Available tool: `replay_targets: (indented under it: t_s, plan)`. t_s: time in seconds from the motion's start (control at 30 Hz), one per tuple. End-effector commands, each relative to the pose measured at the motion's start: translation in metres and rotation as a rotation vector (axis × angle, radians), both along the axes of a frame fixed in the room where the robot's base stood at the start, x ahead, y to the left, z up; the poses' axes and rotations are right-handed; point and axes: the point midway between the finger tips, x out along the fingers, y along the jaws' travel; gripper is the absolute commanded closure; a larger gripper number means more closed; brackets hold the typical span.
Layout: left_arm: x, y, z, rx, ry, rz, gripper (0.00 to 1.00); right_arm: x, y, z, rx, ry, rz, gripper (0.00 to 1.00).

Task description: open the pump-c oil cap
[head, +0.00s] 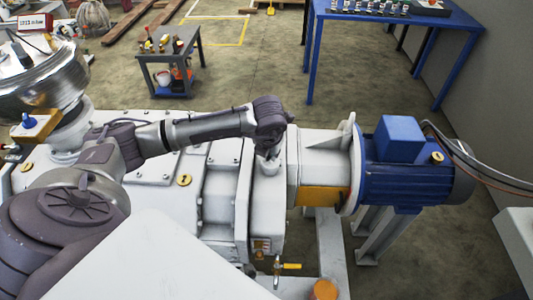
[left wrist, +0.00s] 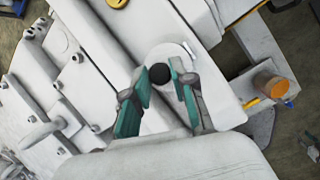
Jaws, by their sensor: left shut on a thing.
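The pump-c oil cap shows in the left wrist view as a small black round knob (left wrist: 160,73). It sits at a white round filler neck (left wrist: 170,52) on the white pump housing, and the neck also shows in the head view (head: 268,166). My left gripper (head: 268,152) reaches down over the neck from above. In the left wrist view its green-padded fingers (left wrist: 162,82) are on either side of the black knob and shut on it. In the head view the gripper hides the cap. I cannot tell how far the cap is turned. My right gripper is not in view.
A blue motor (head: 400,170) is joined to the pump's right end. A yellow-handled valve (head: 285,266) sticks out at the front. A silver vessel (head: 45,75) stands at the left. A tool cart (head: 172,52) and a blue table (head: 400,18) stand behind, with open floor between.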

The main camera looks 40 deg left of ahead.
Motion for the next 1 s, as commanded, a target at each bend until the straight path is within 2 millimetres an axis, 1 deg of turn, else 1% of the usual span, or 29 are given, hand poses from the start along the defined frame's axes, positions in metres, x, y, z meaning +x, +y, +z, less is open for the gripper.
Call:
replay_targets:
  t_s: [0.03,0.2,0.4,0.57,0.73,0.9,1.0]
  plan:
    - [0.003,-0.004,0.001,0.031,0.015,-0.002,1.00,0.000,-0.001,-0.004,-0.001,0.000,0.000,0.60]
    - [0.008,-0.012,0.005,0.163,0.096,-0.002,1.00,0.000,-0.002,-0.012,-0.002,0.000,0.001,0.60]
    - [0.014,-0.022,0.011,0.329,0.197,-0.001,1.00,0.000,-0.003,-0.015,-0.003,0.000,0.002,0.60]
    - [0.020,-0.030,0.015,0.461,0.275,0.000,1.00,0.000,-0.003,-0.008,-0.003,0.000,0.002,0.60]
    - [0.025,-0.038,0.018,0.603,0.358,0.001,1.00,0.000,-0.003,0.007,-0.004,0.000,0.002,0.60]
    - [0.030,-0.048,0.014,0.740,0.443,0.001,1.00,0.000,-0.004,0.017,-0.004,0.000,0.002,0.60]
    - [0.034,-0.053,0.010,0.822,0.490,0.003,1.00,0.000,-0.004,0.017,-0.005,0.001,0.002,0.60]
